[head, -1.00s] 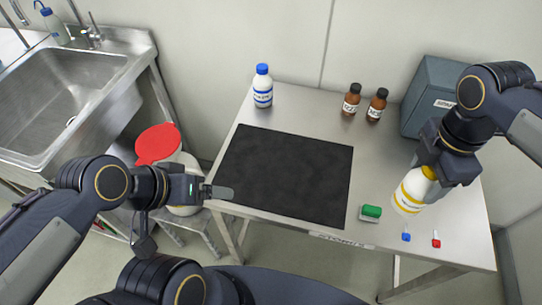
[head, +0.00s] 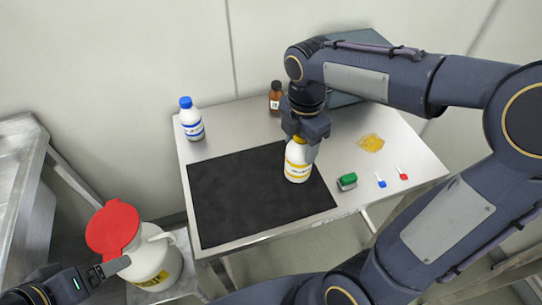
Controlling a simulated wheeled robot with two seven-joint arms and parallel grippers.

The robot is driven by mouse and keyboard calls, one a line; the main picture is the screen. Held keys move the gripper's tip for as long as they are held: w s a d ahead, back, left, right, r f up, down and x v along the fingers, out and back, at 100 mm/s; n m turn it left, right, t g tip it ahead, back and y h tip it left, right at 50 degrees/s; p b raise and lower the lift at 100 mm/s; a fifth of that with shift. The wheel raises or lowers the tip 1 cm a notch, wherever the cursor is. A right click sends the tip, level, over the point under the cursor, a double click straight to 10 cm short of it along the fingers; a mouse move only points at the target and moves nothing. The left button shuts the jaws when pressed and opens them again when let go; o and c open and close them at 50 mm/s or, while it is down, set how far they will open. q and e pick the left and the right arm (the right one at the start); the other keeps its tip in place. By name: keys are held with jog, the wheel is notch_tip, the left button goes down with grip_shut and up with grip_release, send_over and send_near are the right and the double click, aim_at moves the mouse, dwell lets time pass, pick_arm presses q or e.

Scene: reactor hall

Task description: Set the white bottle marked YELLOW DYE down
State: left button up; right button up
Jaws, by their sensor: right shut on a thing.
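The white bottle with a yellow band and yellow cap (head: 298,168) is upright at the right part of the black mat (head: 240,195). My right gripper (head: 306,146) is above it, shut on its top. I cannot tell whether the bottle's base touches the mat or is slightly above it. The writing on its label is too small to read. My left gripper (head: 108,269) is at the lower left, in front of a white jug, and I cannot tell whether its fingers are open or shut.
A yellow patch (head: 371,142) lies on the metal table (head: 400,155). A blue-capped bottle (head: 191,120), a brown bottle (head: 275,97), a green-topped block (head: 347,181) and small blue (head: 381,181) and red (head: 402,173) items surround the mat. The white jug (head: 155,262) has a red funnel (head: 113,228).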

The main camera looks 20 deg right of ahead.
jog(key=w+a+f, duration=0.2)
jog(key=w+f, duration=0.4)
jog(key=f, duration=0.3)
jog(key=shift+a+f, duration=0.35)
jog(key=shift+a, duration=0.05)
jog(key=shift+f, duration=0.25)
jog(key=o, duration=1.5)
jog(key=shift+r, duration=0.1)
